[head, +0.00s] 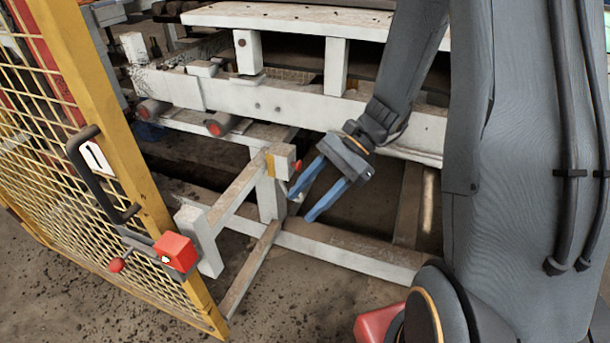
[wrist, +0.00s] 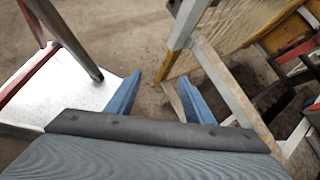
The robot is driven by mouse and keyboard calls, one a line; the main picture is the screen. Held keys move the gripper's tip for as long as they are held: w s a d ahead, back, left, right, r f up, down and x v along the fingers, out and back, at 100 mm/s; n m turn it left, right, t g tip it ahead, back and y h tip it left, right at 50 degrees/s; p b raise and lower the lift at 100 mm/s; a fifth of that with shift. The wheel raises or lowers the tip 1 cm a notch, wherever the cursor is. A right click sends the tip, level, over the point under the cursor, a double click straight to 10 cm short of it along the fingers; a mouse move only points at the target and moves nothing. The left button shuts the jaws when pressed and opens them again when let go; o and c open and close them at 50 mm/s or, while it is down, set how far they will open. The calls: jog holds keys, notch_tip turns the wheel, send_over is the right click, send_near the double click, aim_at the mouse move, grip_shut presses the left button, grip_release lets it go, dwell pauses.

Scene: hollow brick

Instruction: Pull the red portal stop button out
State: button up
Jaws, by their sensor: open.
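A small red button (head: 297,165) sticks out of the right side of a white and yellow box (head: 284,160) on a white post. I take it as the portal stop button. My gripper (head: 300,207) has blue fingers, spread apart and empty. In the head view its fingertips are just below and right of the button, and no contact shows. How far apart they are in depth is unclear. In the wrist view my gripper (wrist: 159,77) is open over bare ground, and I cannot make out the button there.
A yellow mesh gate (head: 120,120) stands at the left, with a black handle (head: 98,175), a red box (head: 176,252) and a red knob (head: 117,265). White beams (head: 340,253) run below and behind my gripper. Bare ground lies in front.

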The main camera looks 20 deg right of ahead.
jog(key=w+d+f+m+t+y+b, duration=0.2)
jog(key=w+f+m+t, duration=0.15)
jog(key=w, duration=0.25)
jog(key=w+d+f+m+t+y+b, duration=0.2)
jog(key=w+f+m+y, duration=0.15)
jog(key=w, duration=0.25)
jog(key=m+t+b, duration=0.3)
jog(key=m+t, duration=0.5)
send_near(300, 166)
jog(key=w, duration=0.1)
jog(key=shift+g+h, duration=0.25)
jog(key=x, duration=0.7)
jog(key=shift+a+r, duration=0.25)
jog(key=shift+a, duration=0.2)
